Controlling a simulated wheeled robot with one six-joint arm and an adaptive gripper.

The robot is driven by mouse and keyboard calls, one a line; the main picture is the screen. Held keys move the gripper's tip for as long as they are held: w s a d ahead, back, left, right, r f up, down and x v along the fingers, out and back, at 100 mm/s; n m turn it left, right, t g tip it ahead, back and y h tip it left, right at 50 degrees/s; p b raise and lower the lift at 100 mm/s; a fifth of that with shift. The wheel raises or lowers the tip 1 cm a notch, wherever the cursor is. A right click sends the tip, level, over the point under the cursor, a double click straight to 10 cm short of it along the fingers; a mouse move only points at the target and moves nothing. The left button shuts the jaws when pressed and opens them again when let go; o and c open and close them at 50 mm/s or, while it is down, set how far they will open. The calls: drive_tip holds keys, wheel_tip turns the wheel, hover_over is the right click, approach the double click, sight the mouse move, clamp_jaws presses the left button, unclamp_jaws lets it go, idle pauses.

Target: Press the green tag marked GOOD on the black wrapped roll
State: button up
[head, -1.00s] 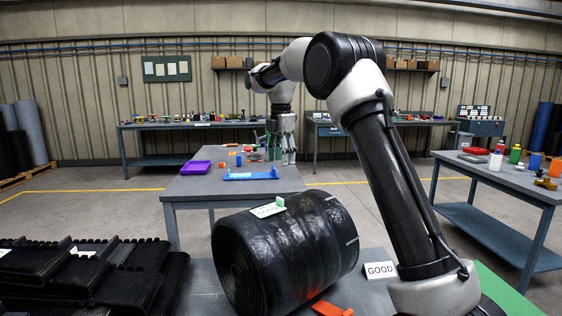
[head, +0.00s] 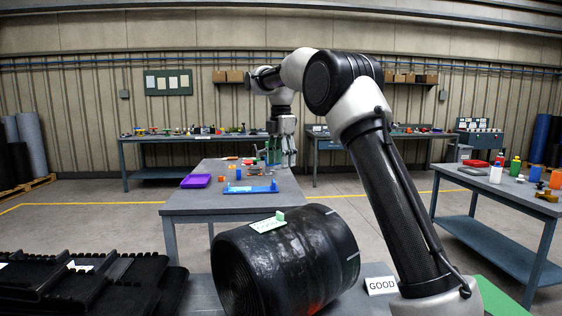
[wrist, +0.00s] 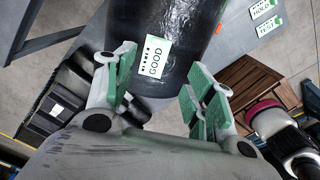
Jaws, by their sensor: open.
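The black wrapped roll (head: 305,252) lies on its side on the grey table in front of me in the head view. In the wrist view the black roll (wrist: 160,25) fills the top middle, and the tag (wrist: 152,57) reads GOOD. My gripper (wrist: 165,85) is open, with its green-padded fingers on either side of the tag and nothing between them.
Black ribbed belts (head: 85,285) lie on the left. The table behind holds a purple tray (head: 196,181) and a blue tray (head: 250,188). A side table (head: 500,186) stands at right. Open floor lies between.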

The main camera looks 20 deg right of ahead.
drive_tip(key=shift+w+d+r, duration=0.25)
drive_tip(key=shift+d+r, duration=0.25)
drive_tip(key=shift+d, duration=0.1)
drive_tip(key=shift+w+d+r, duration=0.25)
drive_tip(key=shift+d+r, duration=0.25)
drive_tip(key=shift+d, duration=0.15)
drive_tip(key=shift+w+d+r, duration=0.25)
drive_tip(key=shift+d+r, duration=0.25)
drive_tip(key=shift+d, duration=0.1)
